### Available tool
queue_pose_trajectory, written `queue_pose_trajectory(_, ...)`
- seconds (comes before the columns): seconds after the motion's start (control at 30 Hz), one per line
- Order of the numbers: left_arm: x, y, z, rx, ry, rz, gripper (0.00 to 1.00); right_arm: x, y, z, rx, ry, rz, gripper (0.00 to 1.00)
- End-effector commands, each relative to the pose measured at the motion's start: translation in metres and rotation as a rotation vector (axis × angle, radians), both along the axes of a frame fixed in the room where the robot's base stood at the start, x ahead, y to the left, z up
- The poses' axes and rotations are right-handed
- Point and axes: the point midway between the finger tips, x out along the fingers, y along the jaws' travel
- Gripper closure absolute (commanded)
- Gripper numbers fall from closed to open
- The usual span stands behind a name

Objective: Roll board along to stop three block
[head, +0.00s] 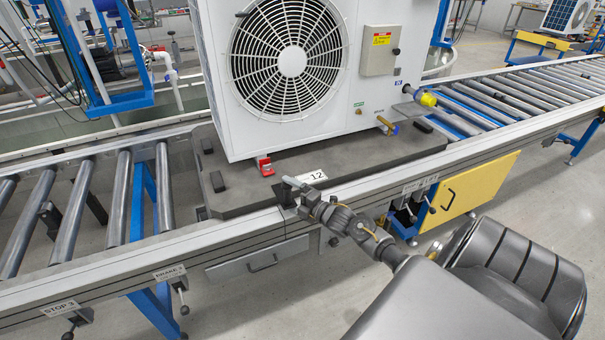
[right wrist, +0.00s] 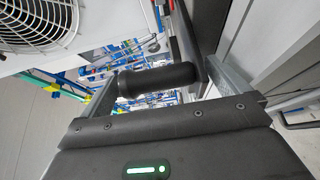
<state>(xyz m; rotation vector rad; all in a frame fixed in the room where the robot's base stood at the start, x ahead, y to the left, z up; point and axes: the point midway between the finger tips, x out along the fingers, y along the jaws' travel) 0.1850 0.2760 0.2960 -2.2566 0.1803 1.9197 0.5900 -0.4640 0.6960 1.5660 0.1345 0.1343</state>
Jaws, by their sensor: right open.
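The board (head: 350,165) is a dark grey slab on the roller conveyor, carrying a large white fan unit (head: 330,110). A plate marked 12 (head: 317,176) sits on its front edge. My right gripper (head: 290,192) is at this front edge, just left of the plate. In the right wrist view, its open fingers stand either side of a black cylindrical handle (right wrist: 157,80); I cannot tell whether they touch it. The STOP 3 label (head: 62,308) is on the front rail at lower left. Dark pieces (head: 97,207) show between the left rollers; I cannot tell which is the stop block. My left gripper is out of view.
Bare rollers (head: 80,210) lie left of the board, with more rollers (head: 510,90) to the right. A BRAKE label (head: 170,272) and small levers sit on the front rail. A yellow panel (head: 470,190) hangs below the rail. Red (head: 265,165) and yellow (head: 425,98) fittings are near the unit.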

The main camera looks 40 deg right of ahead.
Motion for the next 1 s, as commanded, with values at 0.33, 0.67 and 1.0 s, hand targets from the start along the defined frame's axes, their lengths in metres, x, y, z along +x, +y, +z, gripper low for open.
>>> queue_pose_trajectory(0.33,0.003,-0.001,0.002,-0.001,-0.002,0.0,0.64,0.031,0.006,0.0,0.001,0.0,0.0,0.0)
queue_pose_trajectory(0.67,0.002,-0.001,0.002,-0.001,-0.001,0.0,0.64,0.032,0.006,0.0,0.001,0.0,0.0,0.07)
queue_pose_trajectory(1.0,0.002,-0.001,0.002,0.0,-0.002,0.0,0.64,0.032,0.005,0.0,0.001,0.0,0.0,0.51)
